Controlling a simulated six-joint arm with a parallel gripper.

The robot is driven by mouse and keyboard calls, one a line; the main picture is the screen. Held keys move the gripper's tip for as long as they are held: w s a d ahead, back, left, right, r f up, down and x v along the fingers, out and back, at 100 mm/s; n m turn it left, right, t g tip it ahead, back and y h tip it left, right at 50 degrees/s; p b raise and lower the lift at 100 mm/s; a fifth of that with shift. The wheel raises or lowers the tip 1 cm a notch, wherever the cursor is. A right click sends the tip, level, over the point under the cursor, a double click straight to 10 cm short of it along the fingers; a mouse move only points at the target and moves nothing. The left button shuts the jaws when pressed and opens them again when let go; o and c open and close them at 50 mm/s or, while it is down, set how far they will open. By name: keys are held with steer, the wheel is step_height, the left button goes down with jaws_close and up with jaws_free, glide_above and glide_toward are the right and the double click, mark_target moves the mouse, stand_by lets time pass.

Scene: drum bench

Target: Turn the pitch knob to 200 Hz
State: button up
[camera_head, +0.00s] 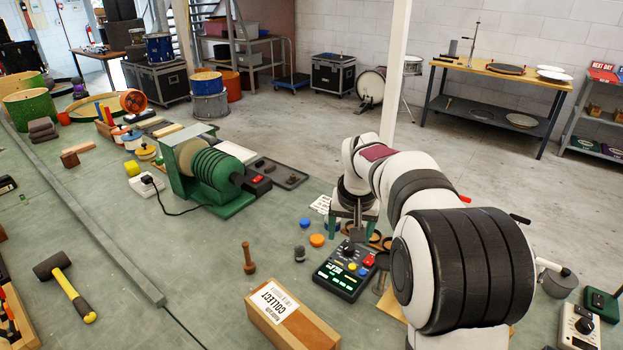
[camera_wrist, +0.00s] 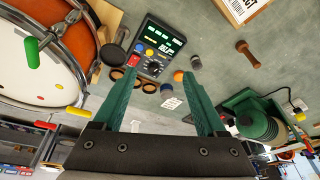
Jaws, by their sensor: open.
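A dark control box (camera_head: 343,277) with lit green displays and coloured buttons sits on the green bench top, in front of my gripper. It shows in the wrist view (camera_wrist: 137,45), beyond the fingertips. Its round black knob (camera_wrist: 153,68) lies near the edge closest to my gripper. The display digits are too small to read surely, and the knob's label cannot be made out. My gripper (camera_head: 352,226) points down behind the box. In the wrist view its two green fingers (camera_wrist: 159,78) are wide apart with nothing between them, and they appear apart from the knob.
A cardboard box (camera_head: 292,318) lies in front of the control box. A green machine (camera_head: 205,172) stands further left. A drum (camera_wrist: 40,55) fills the wrist view's left side.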

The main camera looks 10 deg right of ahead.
glide_toward(349, 247)
steer(key=shift+n+t+h, duration=0.3)
steer(key=shift+t, duration=0.1)
steer(key=x, duration=0.8)
steer(key=shift+s+a+f, duration=0.2)
steer(key=shift+a+f, duration=0.05)
steer(key=shift+f, duration=0.25)
jaws_close()
